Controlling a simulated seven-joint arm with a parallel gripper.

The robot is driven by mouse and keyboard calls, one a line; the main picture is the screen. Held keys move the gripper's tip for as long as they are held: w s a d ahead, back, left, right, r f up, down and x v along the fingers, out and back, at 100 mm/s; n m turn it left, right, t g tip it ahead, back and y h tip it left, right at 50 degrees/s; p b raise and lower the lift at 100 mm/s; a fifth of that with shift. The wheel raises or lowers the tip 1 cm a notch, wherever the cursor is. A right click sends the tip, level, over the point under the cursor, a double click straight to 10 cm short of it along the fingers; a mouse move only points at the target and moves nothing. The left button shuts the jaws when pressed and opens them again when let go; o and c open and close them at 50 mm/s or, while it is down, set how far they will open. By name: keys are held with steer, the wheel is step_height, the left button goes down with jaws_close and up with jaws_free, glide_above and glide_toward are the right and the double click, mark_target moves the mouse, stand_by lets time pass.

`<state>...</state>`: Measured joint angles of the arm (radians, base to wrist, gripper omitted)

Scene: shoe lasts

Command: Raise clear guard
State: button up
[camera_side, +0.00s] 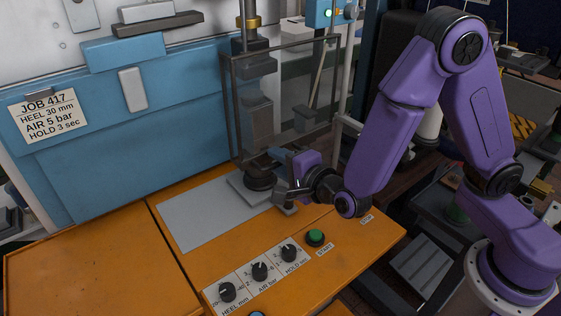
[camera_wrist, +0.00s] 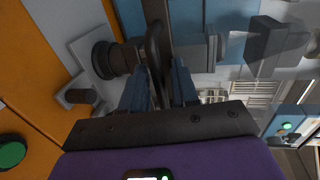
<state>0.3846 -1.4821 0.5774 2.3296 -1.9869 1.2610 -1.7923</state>
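The clear guard (camera_side: 232,105) is a transparent panel in a dark frame, upright in front of the press column in the side view. Its lower edge is behind my gripper (camera_side: 284,172), just above the metal plate. In the wrist view a dark curved handle (camera_wrist: 154,45) stands between the two blue-grey fingers of my gripper (camera_wrist: 160,75). The fingers are close together and appear shut on this handle. In the side view the arm hides the handle and the fingertips.
A round dark part (camera_side: 259,180) sits on the metal plate beside my gripper. Dials (camera_side: 260,271) and a green button (camera_side: 316,237) are on the orange table (camera_side: 85,265). A blue housing (camera_side: 140,130) with a job card (camera_side: 48,116) stands behind, left.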

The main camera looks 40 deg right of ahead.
mark_target(267, 73)
steer(key=shift+c, duration=0.3)
jaws_close()
step_height(267, 73, up, 19)
steer(key=shift+r, duration=0.1)
stand_by(0.3)
steer(key=shift+o, duration=0.3)
jaws_free()
steer(key=shift+s, duration=0.1)
